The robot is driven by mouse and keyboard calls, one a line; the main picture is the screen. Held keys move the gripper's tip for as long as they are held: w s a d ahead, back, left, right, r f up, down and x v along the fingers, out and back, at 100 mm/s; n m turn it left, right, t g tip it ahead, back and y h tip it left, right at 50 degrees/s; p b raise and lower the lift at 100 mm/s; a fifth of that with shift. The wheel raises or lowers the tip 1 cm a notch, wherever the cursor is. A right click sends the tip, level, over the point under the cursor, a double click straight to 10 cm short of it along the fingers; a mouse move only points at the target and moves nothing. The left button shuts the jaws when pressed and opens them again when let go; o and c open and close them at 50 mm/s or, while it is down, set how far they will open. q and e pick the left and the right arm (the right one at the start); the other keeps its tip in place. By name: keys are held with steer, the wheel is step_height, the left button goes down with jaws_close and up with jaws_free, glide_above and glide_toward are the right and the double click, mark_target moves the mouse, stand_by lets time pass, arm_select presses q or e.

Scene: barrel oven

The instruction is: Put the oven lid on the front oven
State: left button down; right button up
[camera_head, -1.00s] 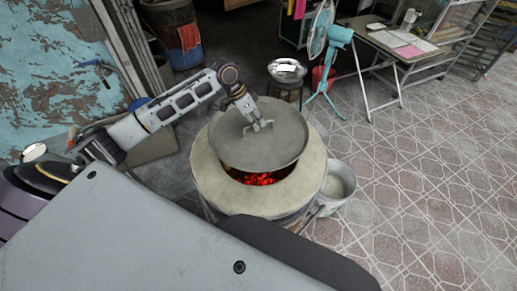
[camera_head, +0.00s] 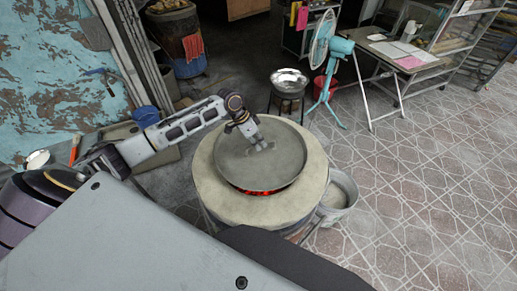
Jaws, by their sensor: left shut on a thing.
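The front oven (camera_head: 222,205) is a pale round barrel with a wide flat rim, in the middle of the head view. The oven lid (camera_head: 240,172), a round grey disc with a raised edge, lies over its mouth. A thin strip of red glowing coals (camera_head: 258,191) shows at the lid's near edge. My left gripper (camera_head: 262,146) comes in from the left and is shut on the lid's handle near the lid's centre. I cannot tell if the lid touches the oven rim. My right gripper is not in view.
A bucket (camera_head: 340,193) stands close at the oven's right. Behind are a silver bowl (camera_head: 289,79) on a stool, a teal fan (camera_head: 325,60) and a folding table (camera_head: 410,55). Tiled floor at the right is open.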

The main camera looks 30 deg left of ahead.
mark_target(260, 152)
arm_select(q)
steer(key=shift+f, duration=0.1)
stand_by(0.3)
steer(key=shift+f, duration=1.8)
steer(key=c, duration=1.5)
jaws_free()
steer(key=shift+f, duration=0.15)
steer(key=shift+c, duration=0.2)
steer(key=v, duration=1.2)
steer(key=shift+b, duration=0.3)
steer(key=shift+d, duration=0.1)
